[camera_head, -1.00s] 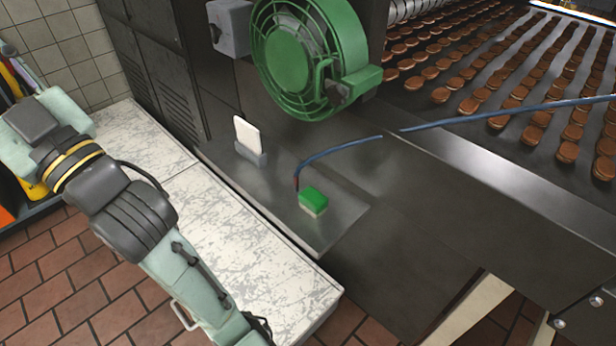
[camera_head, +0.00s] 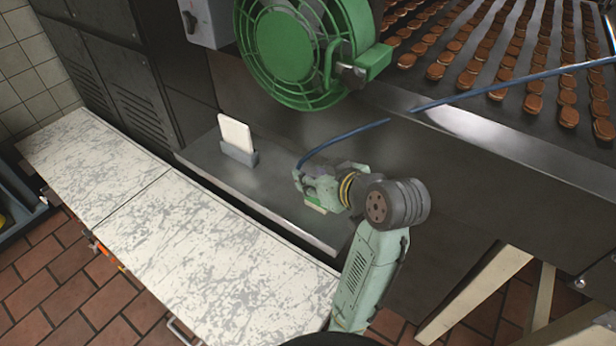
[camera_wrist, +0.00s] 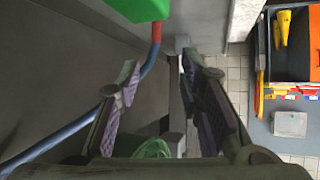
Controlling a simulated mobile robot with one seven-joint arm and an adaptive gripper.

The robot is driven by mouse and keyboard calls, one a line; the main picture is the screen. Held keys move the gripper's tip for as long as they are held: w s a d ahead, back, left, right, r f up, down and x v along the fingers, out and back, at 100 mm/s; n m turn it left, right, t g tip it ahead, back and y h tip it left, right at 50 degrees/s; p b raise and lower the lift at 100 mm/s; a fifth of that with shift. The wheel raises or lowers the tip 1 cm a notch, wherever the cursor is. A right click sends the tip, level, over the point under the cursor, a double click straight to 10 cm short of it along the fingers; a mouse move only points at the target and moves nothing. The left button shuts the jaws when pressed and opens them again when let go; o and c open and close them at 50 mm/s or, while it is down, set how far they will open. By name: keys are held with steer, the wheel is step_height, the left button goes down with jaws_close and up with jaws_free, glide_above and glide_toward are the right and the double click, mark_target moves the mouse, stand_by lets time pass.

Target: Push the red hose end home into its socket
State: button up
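The blue hose (camera_head: 345,135) arches down to the steel ledge in the head view. Its red end (camera_wrist: 156,32) shows at the top of the wrist view, against the green socket block (camera_wrist: 137,8). How deep the end sits cannot be told. My gripper (camera_wrist: 160,85) is open, with its fingers apart and nothing gripped. The red end lies above the gap between the fingertips in that view, and the hose (camera_wrist: 65,138) runs down to the left past the left finger. In the head view my gripper (camera_head: 308,183) is at the block and hides the hose end.
A white card in a grey stand (camera_head: 237,140) stands on the ledge to the left. A green round fan housing (camera_head: 290,50) hangs above. The pale countertop (camera_head: 190,240) in front is clear. A conveyor with several brown biscuits is at the upper right.

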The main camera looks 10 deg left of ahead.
steer(key=shift+d+f, duration=0.35)
steer(key=shift+f, duration=0.4)
steer(key=p+x, duration=0.1)
steer(key=x, duration=0.9)
steer(key=shift+p, duration=0.4)
steer(key=shift+c, duration=0.4)
steer(key=shift+d, duration=0.1)
jaws_close()
